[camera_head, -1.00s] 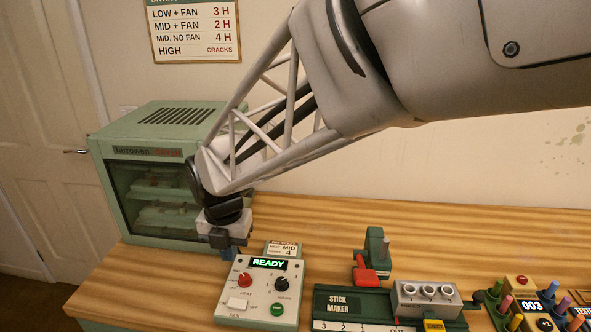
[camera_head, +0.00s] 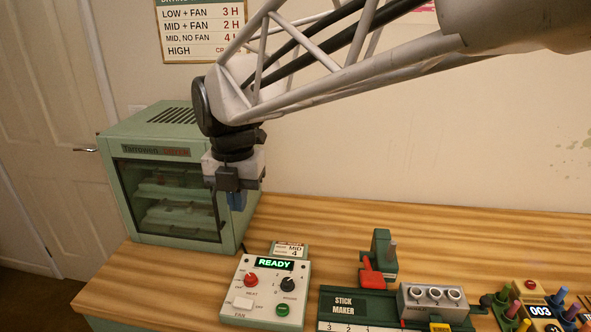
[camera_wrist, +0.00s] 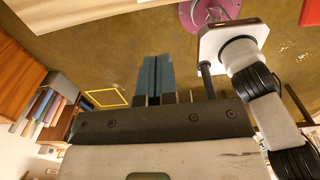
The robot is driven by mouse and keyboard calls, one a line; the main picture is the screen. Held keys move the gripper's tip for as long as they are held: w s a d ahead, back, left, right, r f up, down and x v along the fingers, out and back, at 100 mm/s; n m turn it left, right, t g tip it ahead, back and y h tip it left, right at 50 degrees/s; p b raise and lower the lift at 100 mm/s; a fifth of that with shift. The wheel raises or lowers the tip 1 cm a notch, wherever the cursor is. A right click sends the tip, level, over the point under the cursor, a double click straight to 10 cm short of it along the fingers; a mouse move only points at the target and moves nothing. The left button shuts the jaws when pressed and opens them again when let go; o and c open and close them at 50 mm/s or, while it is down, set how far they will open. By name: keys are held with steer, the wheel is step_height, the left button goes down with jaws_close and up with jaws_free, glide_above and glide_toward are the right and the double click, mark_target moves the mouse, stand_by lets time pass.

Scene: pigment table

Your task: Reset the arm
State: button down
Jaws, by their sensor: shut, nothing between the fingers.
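My gripper (camera_head: 237,200) hangs in the air above the wooden table, in front of the right side of the green dryer cabinet (camera_head: 230,152). Its blue fingers are together with nothing between them. In the wrist view the gripper (camera_wrist: 153,78) also shows shut, with the brown floor beyond it. My arm reaches in from the upper right of the head view.
The control box (camera_head: 262,297) with a lit READY display stands below my gripper. The stick maker (camera_head: 350,303), a grey block with several holes (camera_head: 432,307) and coloured pegs (camera_head: 555,298) are to the right. The table's back strip (camera_head: 330,222) is clear.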

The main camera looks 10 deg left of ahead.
steer(key=shift+r, duration=0.3)
steer(key=s+d+f+m+t, duration=0.1)
steer(key=d+m, duration=0.8)
steer(key=d, duration=0.2)
steer(key=s+d+f+m, duration=0.1)
steer(key=s+d+m, duration=0.1)
steer(key=d+m, duration=0.7)
steer(key=s+d+f+m, duration=0.3)
steer(key=s+d+m, duration=0.2)
steer(key=d+m, duration=0.3)
steer(key=s+d+f+m+t, duration=0.1)
steer(key=s+d+f+m, duration=0.2)
steer(key=s+d+m, duration=0.2)
steer(key=d+m, duration=0.3)
steer(key=m, duration=0.2)
steer(key=shift+t, duration=0.3)
steer(key=shift+w, duration=0.1)
